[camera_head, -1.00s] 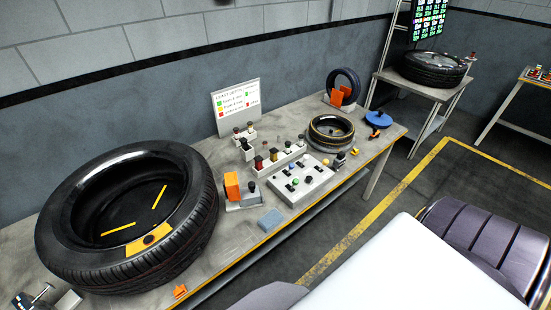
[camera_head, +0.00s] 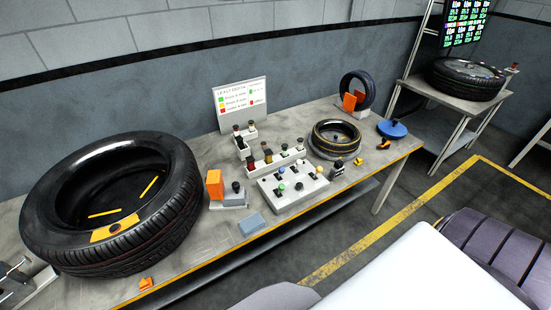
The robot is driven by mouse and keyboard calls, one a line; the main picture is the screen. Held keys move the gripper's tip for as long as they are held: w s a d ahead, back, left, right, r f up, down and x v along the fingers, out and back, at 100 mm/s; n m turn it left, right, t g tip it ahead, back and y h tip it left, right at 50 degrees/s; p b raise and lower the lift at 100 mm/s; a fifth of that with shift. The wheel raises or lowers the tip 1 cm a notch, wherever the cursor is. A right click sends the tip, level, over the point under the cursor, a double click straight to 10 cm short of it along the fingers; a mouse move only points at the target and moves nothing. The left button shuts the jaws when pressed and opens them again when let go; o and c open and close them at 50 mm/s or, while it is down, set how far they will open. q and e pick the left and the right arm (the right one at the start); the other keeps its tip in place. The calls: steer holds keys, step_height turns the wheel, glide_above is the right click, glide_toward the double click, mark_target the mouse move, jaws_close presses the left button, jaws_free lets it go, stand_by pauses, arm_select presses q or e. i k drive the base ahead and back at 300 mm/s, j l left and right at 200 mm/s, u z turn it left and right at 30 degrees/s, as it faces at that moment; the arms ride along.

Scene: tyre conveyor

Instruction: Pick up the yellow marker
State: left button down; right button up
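A long white rack (camera_head: 288,158) on the bench holds a row of small dark-capped markers, with red or orange showing on some. A smaller white holder (camera_head: 252,135) with dark-topped pieces stands behind its left end. I cannot tell surely which piece is the yellow marker; the pieces are small and partly hidden by each other. A small yellow piece (camera_head: 358,161) lies in front of the black-and-yellow ring. Neither of my grippers is in view.
A large tyre (camera_head: 160,225) fills the bench's left. A grey button box (camera_head: 300,196) stands before the rack. Nearby are an orange block (camera_head: 214,184), a blue-grey pad (camera_head: 251,224), a sign (camera_head: 240,105), a ring (camera_head: 335,138) and a blue disc (camera_head: 392,129).

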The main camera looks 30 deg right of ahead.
mark_target(267, 153)
steer(key=k+l+u, duration=0.1)
steer(key=l, duration=0.3)
steer(key=k+l, duration=0.15)
steer(key=l, duration=0.25)
steer(key=k+l+u, duration=0.15)
steer(key=l, duration=0.3)
steer(key=k+l, duration=0.15)
steer(key=l, duration=0.25)
steer(key=k+l+u, duration=0.15)
steer(key=l, duration=0.2)
